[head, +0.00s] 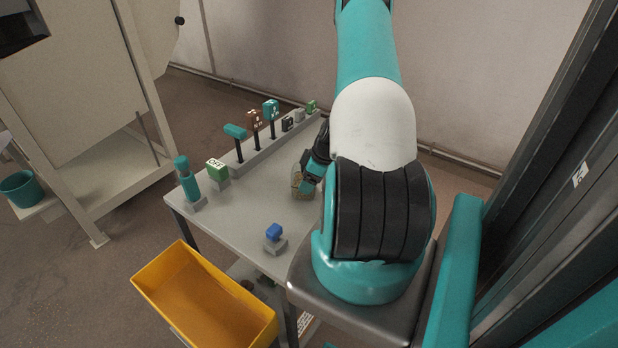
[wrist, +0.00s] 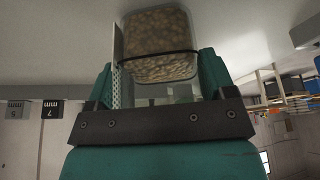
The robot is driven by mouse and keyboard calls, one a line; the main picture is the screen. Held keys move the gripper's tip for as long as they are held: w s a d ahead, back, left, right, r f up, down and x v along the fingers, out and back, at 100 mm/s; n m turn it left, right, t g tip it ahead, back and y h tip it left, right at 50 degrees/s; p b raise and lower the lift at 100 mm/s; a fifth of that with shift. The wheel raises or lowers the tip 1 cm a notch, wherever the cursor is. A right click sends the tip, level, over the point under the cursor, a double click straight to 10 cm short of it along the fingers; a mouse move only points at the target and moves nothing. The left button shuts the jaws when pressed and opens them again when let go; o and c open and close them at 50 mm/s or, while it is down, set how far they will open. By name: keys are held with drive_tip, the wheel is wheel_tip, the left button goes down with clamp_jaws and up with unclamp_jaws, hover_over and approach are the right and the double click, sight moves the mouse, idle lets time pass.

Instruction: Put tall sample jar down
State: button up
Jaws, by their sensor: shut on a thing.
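The tall sample jar (head: 303,189) is clear and holds brown, grain-like contents. In the head view it is upright, low over the grey table, below my gripper (head: 314,174), and partly hidden by it. The wrist view shows the jar (wrist: 160,32) large at the top, between the teal fingers of my gripper (wrist: 160,72). The gripper is shut on the jar. I cannot tell whether the jar's base touches the tabletop.
The table (head: 240,221) has bare room left of the jar. A blue-topped block (head: 274,233) stands near its front edge. A green OFF block (head: 216,170), a teal handle (head: 182,172) and several levers line the far left side. A yellow bin (head: 205,295) stands in front.

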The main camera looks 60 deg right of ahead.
drive_tip(key=o, duration=1.1)
drive_tip(key=shift+f, duration=0.1)
drive_tip(key=b+v, duration=0.3)
drive_tip(key=v, duration=0.9)
drive_tip(key=w+a+r+n+y, duration=0.1)
drive_tip(key=w+a+r, duration=0.3)
drive_tip(key=a, duration=0.4)
drive_tip(key=w+a+r+g, duration=0.1)
drive_tip(key=w+a+r, duration=0.3)
drive_tip(key=a, duration=0.3)
drive_tip(key=w+a+r+n+y, duration=0.1)
drive_tip(key=w+a+r, duration=0.25)
drive_tip(key=a, duration=0.45)
drive_tip(key=s+a+r+g, duration=0.1)
drive_tip(key=s+a+r, duration=0.1)
drive_tip(key=a, duration=0.5)
drive_tip(key=s+a+r, duration=0.1)
drive_tip(key=a+r, duration=0.2)
drive_tip(key=a, duration=0.4)
drive_tip(key=s+a+r+n+g+y, duration=0.1)
drive_tip(key=s+a+r+g, duration=0.1)
drive_tip(key=s+a, duration=0.9)
drive_tip(key=shift+s+a+r+n, duration=0.35)
drive_tip(key=shift+s+r, duration=0.4)
drive_tip(key=shift+s, duration=0.3)
